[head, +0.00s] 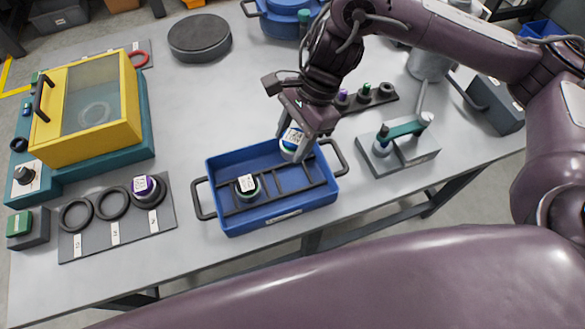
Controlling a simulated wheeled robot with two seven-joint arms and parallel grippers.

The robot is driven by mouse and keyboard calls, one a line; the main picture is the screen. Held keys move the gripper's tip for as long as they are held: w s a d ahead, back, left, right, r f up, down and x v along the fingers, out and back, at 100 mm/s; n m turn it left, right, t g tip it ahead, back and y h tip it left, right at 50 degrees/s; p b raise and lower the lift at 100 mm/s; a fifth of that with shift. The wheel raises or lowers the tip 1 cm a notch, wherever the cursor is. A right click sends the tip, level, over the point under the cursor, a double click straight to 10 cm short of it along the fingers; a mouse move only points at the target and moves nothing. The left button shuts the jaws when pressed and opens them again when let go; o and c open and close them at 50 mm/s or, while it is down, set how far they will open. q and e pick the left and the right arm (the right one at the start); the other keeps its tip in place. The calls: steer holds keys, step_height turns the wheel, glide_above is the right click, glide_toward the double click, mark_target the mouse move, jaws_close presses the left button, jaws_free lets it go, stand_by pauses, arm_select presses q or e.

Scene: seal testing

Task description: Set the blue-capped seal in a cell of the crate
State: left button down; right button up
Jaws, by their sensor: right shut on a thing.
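The blue-capped seal (291,143), white-bodied with a label on its top, is between the fingers of my right gripper (296,137), which is shut on it. It shows over the back right part of the blue crate (266,227), near the crate's back wall. I cannot tell whether it touches the crate floor. Dark dividers split the crate into cells. A seal with a dark green cap and white label (247,185) stands in a left cell. The gripper hides part of the crate's back right edge. My left gripper is not in view.
Left of the crate, a grey mat (118,238) holds black rings and a purple-capped seal (147,189). A yellow test chamber (92,105) stands behind it. A dark rack (366,103) with capped items and a grey press (402,150) stand to the right.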

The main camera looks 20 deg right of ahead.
step_height(320, 180, down, 12)
steer(key=shift+r+p, duration=0.1)
steer(key=shift+p, duration=0.4)
steer(key=o, duration=1.2)
steer(key=b+v, duration=0.1)
steer(key=v, duration=1.1)
steer(key=shift+s, duration=0.15)
